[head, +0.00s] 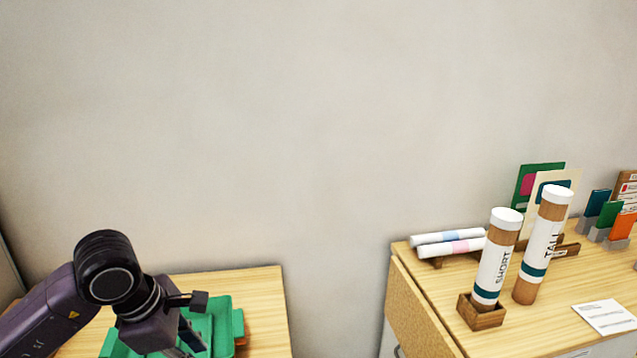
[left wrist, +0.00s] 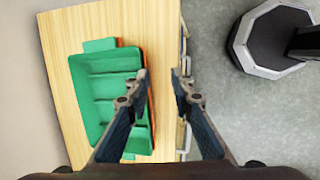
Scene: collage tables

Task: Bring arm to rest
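My left arm comes in from the lower left of the head view, and its gripper (head: 193,325) hangs over the left wooden table (head: 262,300). In the left wrist view the two fingers of this gripper (left wrist: 159,80) stand apart with nothing between them. Below them is a green compartmented tray (left wrist: 108,95) on the table, apart from the fingers. The same green tray (head: 222,322) shows partly behind the gripper in the head view. My right gripper is in neither view.
A right table (head: 405,285) holds tubes marked SHORT (head: 494,262) and TALL (head: 541,245), the short one in a wooden holder (head: 481,315). A gap separates the tables.

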